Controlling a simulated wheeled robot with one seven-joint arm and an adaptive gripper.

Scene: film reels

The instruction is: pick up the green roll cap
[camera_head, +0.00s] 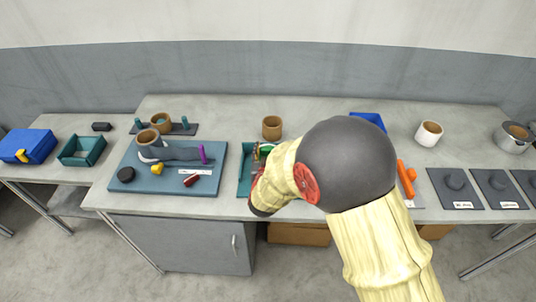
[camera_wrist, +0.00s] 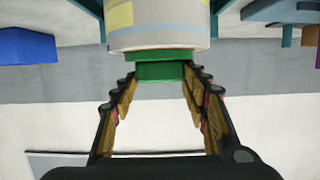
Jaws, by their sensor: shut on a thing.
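The green roll cap (camera_wrist: 160,71) is between my fingertips in the wrist view. My gripper (camera_wrist: 159,76) is shut on it from both sides. The cap is against the end of a pale roll (camera_wrist: 160,25) with yellow patches and a blue band; I cannot tell whether they are joined. In the head view my gripper (camera_head: 260,165) is at a teal tray (camera_head: 243,180) on the middle table, and my arm hides much of that area. The cap cannot be made out clearly there.
Left of the tray lies a blue-grey board (camera_head: 125,182) with several small parts. A brown cup (camera_head: 272,127) stands behind the tray. A blue bin (camera_head: 368,119), an orange part (camera_head: 405,178) and a white cup (camera_head: 428,134) are to the right.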

